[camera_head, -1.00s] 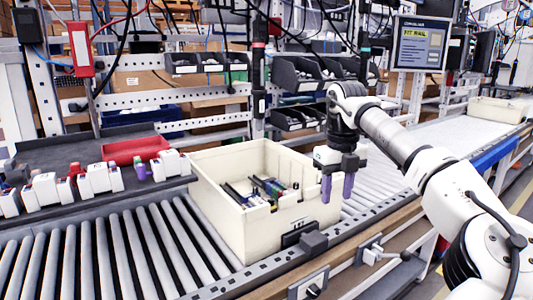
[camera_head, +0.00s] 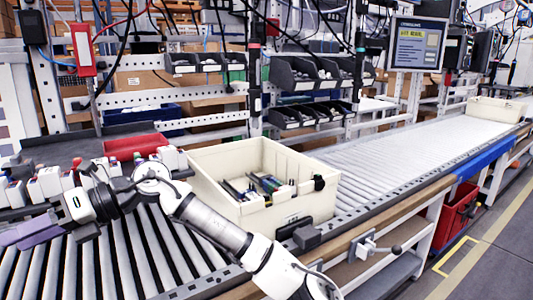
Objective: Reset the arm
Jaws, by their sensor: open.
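My arm reaches in from the lower right and bends left across the rollers. My gripper (camera_head: 30,234) is at the far left, with purple fingers pointing left, in front of the white and coloured parts (camera_head: 45,186). It is open, and I see nothing held between the fingers. The finger gap is hard to make out at this angle, and I cannot tell whether the fingers touch anything.
A cream bin (camera_head: 270,212) holding several small parts stands on the roller conveyor (camera_head: 140,250), right of my wrist. A red tray (camera_head: 133,146) lies behind the parts. Black bins (camera_head: 305,75) hang on the rack.

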